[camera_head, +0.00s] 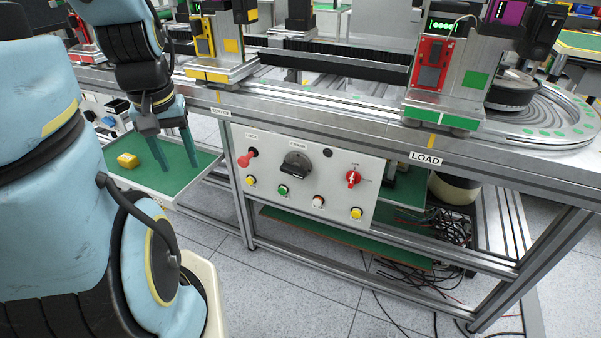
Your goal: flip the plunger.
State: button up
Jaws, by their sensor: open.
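A grey control panel (330,176) is fixed to the front of the workbench frame. At its upper left a red-tipped plunger or lever (247,158) sticks out, tilted up to the right; its small label is too blurred to read. A black rotary handle (296,165) is mid-panel and a red rotary knob (353,178) is at the right. My gripper (175,165) hangs left of the panel, fingers pointing down, open and empty. It is in front of or above a green tray, apart from the red-tipped part.
The conveyor bench (330,113) overhangs the panel.

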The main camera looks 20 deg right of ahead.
aim_at(243, 162)
jog(key=i+j+u, duration=0.25)
jog(key=i+j, duration=0.15)
jog(key=i+j+u, duration=0.25)
jog(key=i, duration=0.2)
